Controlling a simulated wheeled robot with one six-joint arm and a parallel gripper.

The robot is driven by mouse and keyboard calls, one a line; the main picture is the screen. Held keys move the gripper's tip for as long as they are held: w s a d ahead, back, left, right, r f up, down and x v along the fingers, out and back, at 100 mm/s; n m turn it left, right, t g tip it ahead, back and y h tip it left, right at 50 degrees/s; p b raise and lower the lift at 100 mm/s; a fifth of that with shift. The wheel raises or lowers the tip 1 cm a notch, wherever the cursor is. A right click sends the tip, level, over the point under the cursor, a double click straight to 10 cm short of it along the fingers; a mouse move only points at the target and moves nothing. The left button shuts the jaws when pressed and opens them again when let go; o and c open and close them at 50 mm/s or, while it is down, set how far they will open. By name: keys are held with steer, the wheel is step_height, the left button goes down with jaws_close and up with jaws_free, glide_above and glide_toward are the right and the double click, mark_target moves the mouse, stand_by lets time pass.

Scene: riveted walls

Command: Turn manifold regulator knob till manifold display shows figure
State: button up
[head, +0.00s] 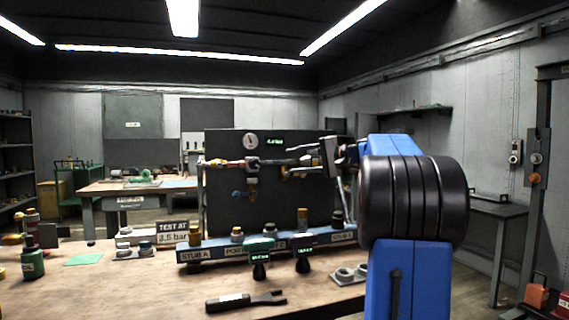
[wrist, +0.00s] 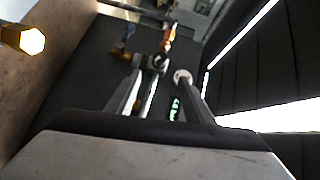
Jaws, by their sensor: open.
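A dark upright panel (head: 225,185) stands on the bench with pipework, a round white gauge (head: 251,140) and a small green-lit display (head: 275,141); its digits are too small to read. My gripper (head: 290,161) is open and empty in front of the panel, right of the fitting. In the wrist view my gripper (wrist: 162,80) points toward the fitting (wrist: 155,62), apart from it. The gauge (wrist: 182,76) and display (wrist: 174,107) show there too.
A sign (head: 172,233) reads "TEST AT 3.5 bar". A dark fork-ended tool (head: 245,301) and green bottle (head: 32,263) are on the bench. The bench front is mostly clear.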

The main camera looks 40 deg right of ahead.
steer(key=shift+v, duration=1)
steer(key=shift+f, duration=0.1)
